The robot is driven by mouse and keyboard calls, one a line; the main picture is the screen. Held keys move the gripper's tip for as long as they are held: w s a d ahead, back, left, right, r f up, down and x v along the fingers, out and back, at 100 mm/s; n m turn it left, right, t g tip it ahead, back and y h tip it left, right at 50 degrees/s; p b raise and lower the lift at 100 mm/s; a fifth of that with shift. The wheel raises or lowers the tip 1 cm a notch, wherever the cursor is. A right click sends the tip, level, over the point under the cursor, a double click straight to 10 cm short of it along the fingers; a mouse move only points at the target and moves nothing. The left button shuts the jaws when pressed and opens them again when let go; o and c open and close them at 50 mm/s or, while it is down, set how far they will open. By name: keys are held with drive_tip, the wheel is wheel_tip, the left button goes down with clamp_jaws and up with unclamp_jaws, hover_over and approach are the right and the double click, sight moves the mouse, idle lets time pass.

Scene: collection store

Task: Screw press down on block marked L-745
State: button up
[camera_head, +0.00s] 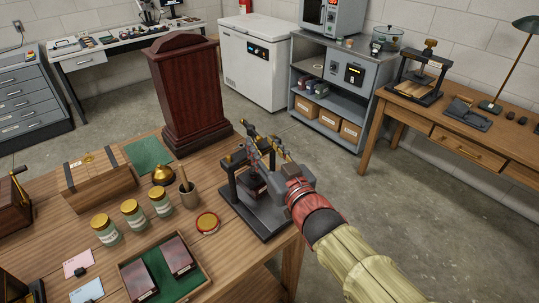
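A small dark screw press (263,222) stands on the near wooden table, close to its right edge. A dark reddish block (250,184) sits inside its frame, partly hidden by my gripper and the press parts. Its label cannot be read. My gripper (263,145) reaches in from the lower right and is at the top of the press, by the screw. The fingers overlap the screw top, so I cannot tell whether they are closed on it. Two more dark reddish blocks (141,280) lie in a green-lined tray (190,290); their labels are too small to read.
Another press (421,75) stands on the right bench.

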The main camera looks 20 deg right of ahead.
drive_tip(key=shift+s+d, duration=0.15)
drive_tip(key=shift+s, duration=1.8)
